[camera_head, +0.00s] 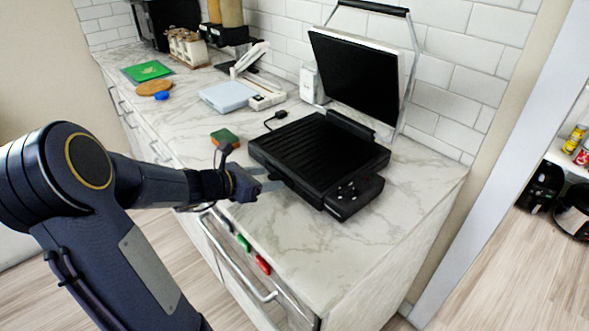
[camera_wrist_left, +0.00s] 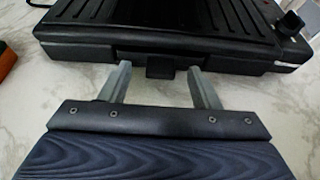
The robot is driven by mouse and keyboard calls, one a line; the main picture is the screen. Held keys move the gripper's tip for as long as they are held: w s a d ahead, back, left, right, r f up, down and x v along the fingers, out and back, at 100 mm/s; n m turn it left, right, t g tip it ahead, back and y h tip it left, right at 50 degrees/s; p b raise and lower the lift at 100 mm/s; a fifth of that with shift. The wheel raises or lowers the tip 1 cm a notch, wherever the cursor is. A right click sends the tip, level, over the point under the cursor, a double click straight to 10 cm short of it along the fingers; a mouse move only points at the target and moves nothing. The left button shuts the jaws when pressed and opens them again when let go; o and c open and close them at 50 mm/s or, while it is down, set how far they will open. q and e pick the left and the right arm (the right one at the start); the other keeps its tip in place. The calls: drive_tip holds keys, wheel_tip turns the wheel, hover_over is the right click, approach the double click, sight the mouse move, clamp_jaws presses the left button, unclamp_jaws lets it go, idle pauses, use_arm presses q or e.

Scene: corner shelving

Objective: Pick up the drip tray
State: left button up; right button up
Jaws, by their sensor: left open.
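A black grill (camera_head: 318,155) with a ribbed plate stands open on the marble counter, its lid (camera_head: 357,78) raised at the back. In the left wrist view, the drip tray's small black tab (camera_wrist_left: 160,66) sticks out from the middle of the grill's front edge; the rest of the tray is hidden inside the body. My left gripper (camera_wrist_left: 158,82) is open, with one grey finger on each side of the tab and the tips close to the grill's front. In the head view my left gripper (camera_head: 268,179) is at the grill's front-left side. My right gripper is not in view.
A green and orange sponge (camera_head: 225,138) lies just left of the grill. A pale blue box (camera_head: 227,96) and a green board (camera_head: 148,71) are farther back. The counter's near right part is clear. Drawers with a metal handle (camera_head: 238,262) are below the front edge.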

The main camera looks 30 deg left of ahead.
use_arm(q)
drive_tip(key=shift+w+d+f, duration=0.15)
drive_tip(key=shift+w+f, duration=0.05)
drive_tip(key=shift+w, duration=0.3)
drive_tip(key=c, duration=1.2)
drive_tip(key=shift+r, duration=0.15)
